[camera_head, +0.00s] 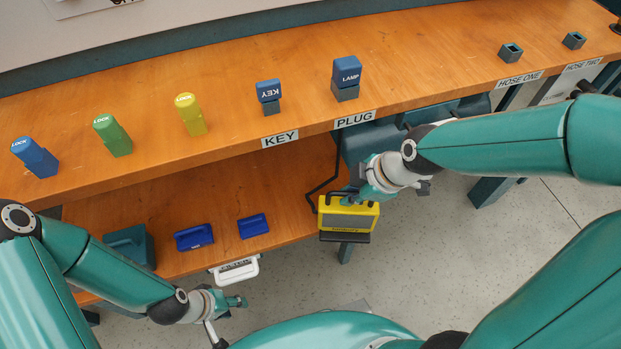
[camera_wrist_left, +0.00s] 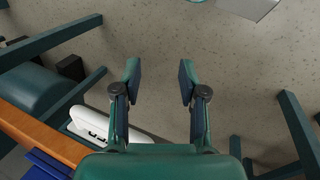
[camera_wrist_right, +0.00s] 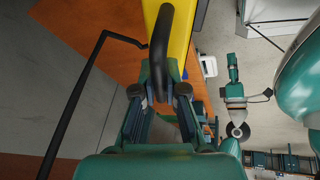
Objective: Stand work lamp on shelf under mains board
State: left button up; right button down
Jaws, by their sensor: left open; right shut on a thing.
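The yellow work lamp (camera_head: 348,217) hangs from my right gripper (camera_head: 355,193), which is shut on its black handle (camera_wrist_right: 160,45). The lamp's yellow body (camera_wrist_right: 181,35) also shows in the right wrist view. In the head view, the lamp appears just right of the lower wooden shelf (camera_head: 190,212); its height relative to the shelf is hard to tell. A black cord (camera_head: 336,160) runs from the lamp up to the bench edge. The blue LAMP plug (camera_head: 346,70) stands in a grey holder. My left gripper (camera_wrist_left: 160,80) is open and empty. I cannot identify the mains board for certain.
Blue, green and yellow LOCK blocks and a blue KEY block (camera_head: 268,90) stand on the upper bench (camera_head: 210,75). Two blue pieces (camera_head: 194,237) and a teal box (camera_head: 130,244) are on the lower shelf. A white handled item (camera_head: 235,270) is at its front edge.

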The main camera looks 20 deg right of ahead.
jog(key=w+a+f+b, duration=0.1)
jog(key=w+a, duration=0.5)
jog(key=shift+w+f, duration=0.2)
dwell(0.4)
jog(key=shift+a, duration=0.1)
jog(key=c, duration=1.2)
grip_release()
jog(key=shift+s, duration=0.1)
